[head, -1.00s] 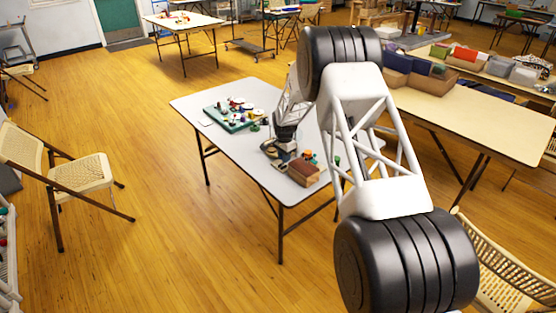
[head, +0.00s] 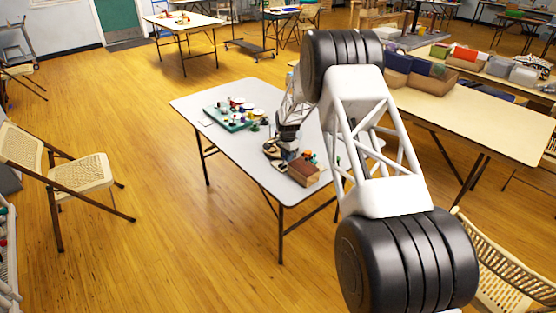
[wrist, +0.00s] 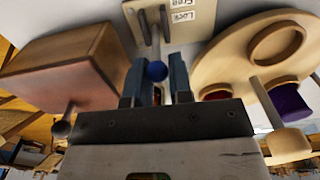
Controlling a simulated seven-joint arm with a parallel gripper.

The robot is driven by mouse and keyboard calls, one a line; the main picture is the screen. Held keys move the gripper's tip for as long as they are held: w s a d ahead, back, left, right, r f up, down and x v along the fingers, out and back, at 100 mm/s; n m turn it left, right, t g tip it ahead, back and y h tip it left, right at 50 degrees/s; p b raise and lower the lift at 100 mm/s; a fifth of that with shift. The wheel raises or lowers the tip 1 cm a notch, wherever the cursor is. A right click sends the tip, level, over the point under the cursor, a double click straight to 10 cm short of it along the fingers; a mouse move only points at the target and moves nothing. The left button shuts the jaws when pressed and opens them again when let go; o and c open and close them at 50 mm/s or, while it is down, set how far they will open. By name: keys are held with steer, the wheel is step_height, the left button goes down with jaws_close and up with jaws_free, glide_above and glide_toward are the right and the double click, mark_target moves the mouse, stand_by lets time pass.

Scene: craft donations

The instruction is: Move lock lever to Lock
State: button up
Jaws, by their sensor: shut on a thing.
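In the wrist view, the lock lever (wrist: 155,43) is a thin pale rod with a blue ball knob (wrist: 157,70). It projects from a light plate (wrist: 185,32) with dark slots and the labels Free and Lock. I cannot tell which label the lever stands at. My gripper (wrist: 156,76) has its two dark fingers on either side of the blue knob and is shut on it. In the head view, my gripper (head: 287,143) is low over the grey table; the lever itself is too small and hidden to make out there.
A brown wooden box (wrist: 70,65) is close left of the fingers, with a dark-knobbed peg below it. A round wooden board (wrist: 235,55) with cups is close right. On the grey table (head: 240,165), a green tray (head: 221,120) of small pieces stands at far left.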

steer(key=shift+d+f, duration=0.1)
steer(key=shift+d, duration=0.05)
steer(key=shift+w+d+f, duration=0.1)
steer(key=shift+w+d, duration=0.1)
steer(key=shift+w, duration=0.1)
steer(key=shift+w+d, duration=0.1)
stand_by(0.4)
steer(key=o, duration=0.6)
steer(key=shift+o, duration=0.2)
step_height(320, 180, up, 8)
steer(key=shift+f, duration=0.25)
stand_by(0.4)
